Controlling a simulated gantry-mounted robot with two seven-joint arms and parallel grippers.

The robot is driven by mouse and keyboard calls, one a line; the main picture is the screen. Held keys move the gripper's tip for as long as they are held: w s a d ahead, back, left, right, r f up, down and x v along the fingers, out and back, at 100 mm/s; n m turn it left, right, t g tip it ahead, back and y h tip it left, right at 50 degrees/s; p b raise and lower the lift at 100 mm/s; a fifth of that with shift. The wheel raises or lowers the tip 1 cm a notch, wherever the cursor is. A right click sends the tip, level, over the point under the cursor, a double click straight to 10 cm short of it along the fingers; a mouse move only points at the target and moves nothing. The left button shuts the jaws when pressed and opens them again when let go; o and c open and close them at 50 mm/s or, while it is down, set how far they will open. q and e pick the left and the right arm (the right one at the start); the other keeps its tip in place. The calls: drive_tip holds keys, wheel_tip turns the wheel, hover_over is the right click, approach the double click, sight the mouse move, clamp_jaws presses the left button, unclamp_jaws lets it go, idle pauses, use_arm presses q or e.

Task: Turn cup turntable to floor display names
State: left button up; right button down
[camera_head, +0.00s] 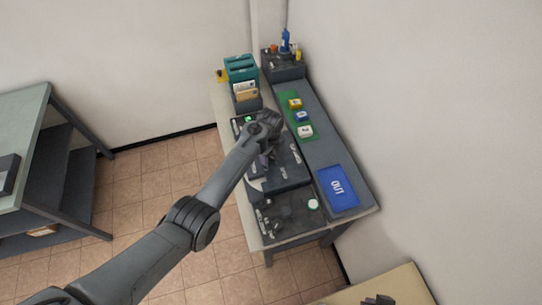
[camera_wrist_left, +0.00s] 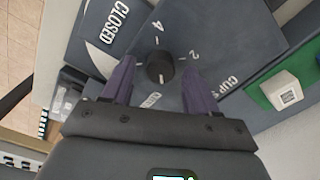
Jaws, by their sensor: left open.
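My left gripper (camera_head: 267,160) reaches over the dark panels on the table; its fingers mostly hide the knob in the head view. In the left wrist view the open gripper (camera_wrist_left: 158,66) has one finger on each side of a round black knob (camera_wrist_left: 160,68). I cannot tell whether either finger touches it. The knob sits on a dark dial panel (camera_wrist_left: 215,52) marked "4", "2" and "CUPS", with another label partly hidden near the fingers. My right gripper is not clearly in view.
A "CLOSED" panel (camera_wrist_left: 110,30) lies beside the dial. A blue "OUT" tray (camera_head: 338,188) is at the table's right, and small blocks stand on a green mat (camera_head: 290,118). Teal holders (camera_head: 241,68) stand behind. A wall (camera_head: 430,110) runs along the right.

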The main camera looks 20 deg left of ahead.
use_arm(q)
drive_tip(key=shift+f, duration=0.3)
drive_tip(key=shift+c, duration=0.2)
clamp_jaws()
